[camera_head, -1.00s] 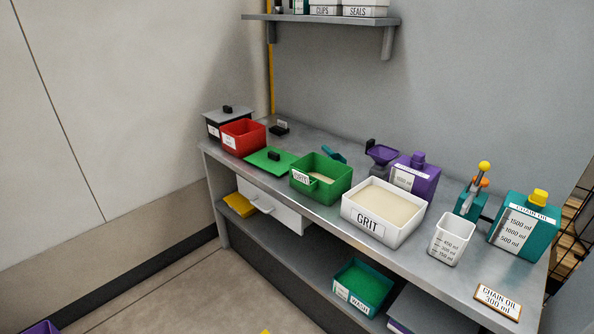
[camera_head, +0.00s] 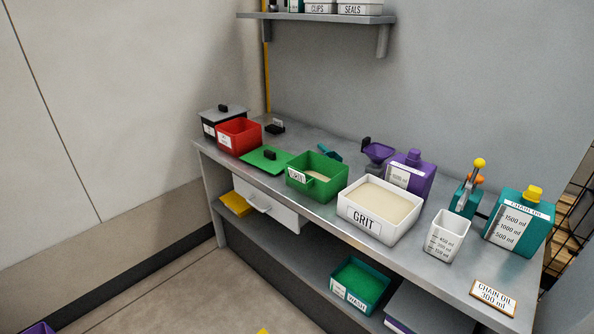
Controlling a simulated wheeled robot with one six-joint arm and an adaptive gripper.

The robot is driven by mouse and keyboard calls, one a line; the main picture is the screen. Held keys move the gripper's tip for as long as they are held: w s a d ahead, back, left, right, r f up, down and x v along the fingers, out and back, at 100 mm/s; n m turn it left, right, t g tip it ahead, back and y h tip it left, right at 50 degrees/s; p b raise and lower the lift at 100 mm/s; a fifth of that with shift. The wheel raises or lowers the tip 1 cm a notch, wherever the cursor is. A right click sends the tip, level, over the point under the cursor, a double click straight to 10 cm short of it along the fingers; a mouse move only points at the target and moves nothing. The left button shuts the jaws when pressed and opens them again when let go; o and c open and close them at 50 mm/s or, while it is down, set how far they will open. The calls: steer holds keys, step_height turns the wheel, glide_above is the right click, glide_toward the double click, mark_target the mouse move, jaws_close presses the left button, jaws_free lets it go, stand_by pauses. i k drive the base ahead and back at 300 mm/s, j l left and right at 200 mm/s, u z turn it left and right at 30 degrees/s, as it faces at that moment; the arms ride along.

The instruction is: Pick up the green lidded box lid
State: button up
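The green lid (camera_head: 265,160) lies flat on the grey workbench, with a small black knob (camera_head: 270,154) standing on it. It sits between the red box (camera_head: 238,137) on its left and the open green box (camera_head: 316,178) on its right. The green box has a white label on its front and holds some pale material. My gripper is not in view.
A white GRIT bin (camera_head: 380,212), a purple jug (camera_head: 411,176), a white measuring cup (camera_head: 447,237) and a teal chain oil can (camera_head: 519,221) stand along the bench (camera_head: 325,212) to the right. A wall shelf (camera_head: 318,18) hangs above. The floor at front left is mostly clear.

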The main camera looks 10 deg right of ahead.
mark_target(271, 160)
steer(key=i+j+u, duration=0.35)
steer(key=u, duration=0.15)
steer(key=i+j+u, duration=0.15)
steer(key=i+u, duration=0.35)
